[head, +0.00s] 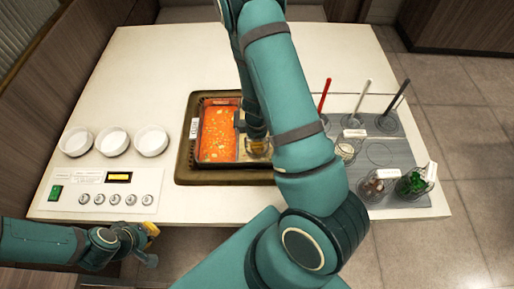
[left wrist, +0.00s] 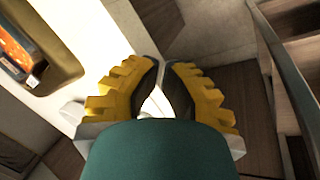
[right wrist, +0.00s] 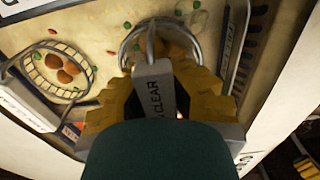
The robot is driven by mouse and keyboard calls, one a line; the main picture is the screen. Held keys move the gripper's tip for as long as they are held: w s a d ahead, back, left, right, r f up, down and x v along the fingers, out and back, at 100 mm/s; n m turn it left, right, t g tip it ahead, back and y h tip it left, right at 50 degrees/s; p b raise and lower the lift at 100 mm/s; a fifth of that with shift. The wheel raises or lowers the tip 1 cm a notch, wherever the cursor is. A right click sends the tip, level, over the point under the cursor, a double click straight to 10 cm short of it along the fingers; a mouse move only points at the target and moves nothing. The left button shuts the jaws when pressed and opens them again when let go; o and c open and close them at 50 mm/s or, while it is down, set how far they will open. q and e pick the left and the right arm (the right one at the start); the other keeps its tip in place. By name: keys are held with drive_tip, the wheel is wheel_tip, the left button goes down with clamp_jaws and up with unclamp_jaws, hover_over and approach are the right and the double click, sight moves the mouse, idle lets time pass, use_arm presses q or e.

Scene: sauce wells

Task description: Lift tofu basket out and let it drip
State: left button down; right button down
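The hot pot (head: 180,158) is set in the table, with red broth (head: 220,130) on its left side; my right arm hides much of the rest. My right gripper (head: 258,146) is down at the pot. A round wire basket (right wrist: 165,42) with brown pieces is just beyond the fingers, over pale broth. I cannot read which basket is tofu. My left gripper (head: 150,235) is empty, off the table's front edge; its fingertips nearly meet (left wrist: 161,65).
A second wire basket (right wrist: 62,70) with brown balls sits in the pale broth. Several white bowls (head: 112,141) stand at the left above a control panel (head: 105,195). Glass jars (head: 415,180) and upright tools (head: 325,95) stand on a grey mat at the right.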

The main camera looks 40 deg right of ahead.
wheel_tip(320, 180, up, 10)
drive_tip(key=p, duration=0.3)
drive_tip(key=shift+p, duration=0.3)
drive_tip(key=shift+r, duration=0.1)
drive_tip(key=shift+r, duration=0.25)
drive_tip(key=shift+r+p, duration=0.1)
drive_tip(key=shift+p, duration=0.25)
idle(2.3)
